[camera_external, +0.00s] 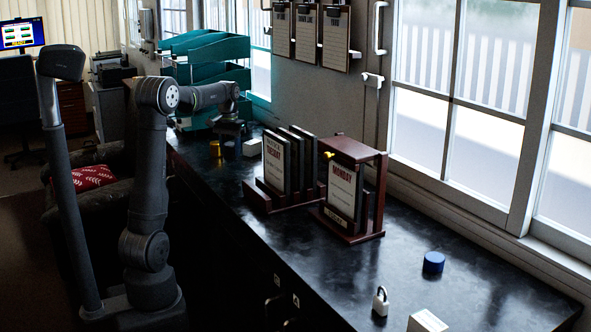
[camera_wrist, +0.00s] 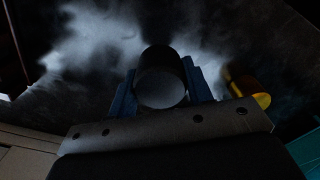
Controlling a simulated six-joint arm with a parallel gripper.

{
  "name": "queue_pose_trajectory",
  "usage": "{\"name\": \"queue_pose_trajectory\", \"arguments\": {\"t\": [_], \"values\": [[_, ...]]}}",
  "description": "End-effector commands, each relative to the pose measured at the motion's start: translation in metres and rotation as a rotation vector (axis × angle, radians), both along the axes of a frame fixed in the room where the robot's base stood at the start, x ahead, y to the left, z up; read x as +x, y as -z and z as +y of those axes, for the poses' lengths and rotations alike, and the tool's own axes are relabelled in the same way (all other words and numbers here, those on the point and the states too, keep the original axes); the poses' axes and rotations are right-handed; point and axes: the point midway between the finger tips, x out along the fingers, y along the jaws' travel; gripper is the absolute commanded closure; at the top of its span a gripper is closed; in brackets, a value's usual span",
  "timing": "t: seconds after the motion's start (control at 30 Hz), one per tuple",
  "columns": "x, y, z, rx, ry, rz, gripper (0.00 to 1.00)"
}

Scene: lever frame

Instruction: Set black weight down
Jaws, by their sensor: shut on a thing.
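The black weight (camera_wrist: 160,72) is a dark cylinder held between the two blue fingers of my gripper (camera_wrist: 162,90) in the wrist view. One finger lies on each side of it. In the external view my gripper (camera_external: 229,138) is low over the far end of the dark counter, by the teal trays. The weight is too dark and small there to make out clearly. I cannot tell whether its underside touches the counter.
A yellow cylinder (camera_external: 215,149) stands close beside my gripper; it also shows in the wrist view (camera_wrist: 261,97). A white block (camera_external: 252,147) is just right of it. Teal trays (camera_external: 205,60) rise behind. Wooden racks (camera_external: 368,160), a blue cylinder (camera_external: 433,262) and a padlock (camera_external: 380,301) stand nearer.

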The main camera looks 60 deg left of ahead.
Motion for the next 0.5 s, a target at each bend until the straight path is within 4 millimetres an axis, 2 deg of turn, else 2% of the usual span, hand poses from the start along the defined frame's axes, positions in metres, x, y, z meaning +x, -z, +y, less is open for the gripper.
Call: {"name": "queue_pose_trajectory", "arguments": {"t": [0.1, 0.23, 0.37, 0.5], "values": [[0.009, -0.030, -0.043, 0.005, 0.142, -0.007, 0.86], [0.011, -0.068, -0.101, 0.006, 0.346, -0.008, 0.86], [0.002, -0.106, -0.159, 0.006, 0.555, -0.007, 0.86], [-0.017, -0.143, -0.216, 0.005, 0.773, -0.006, 0.86]]}}
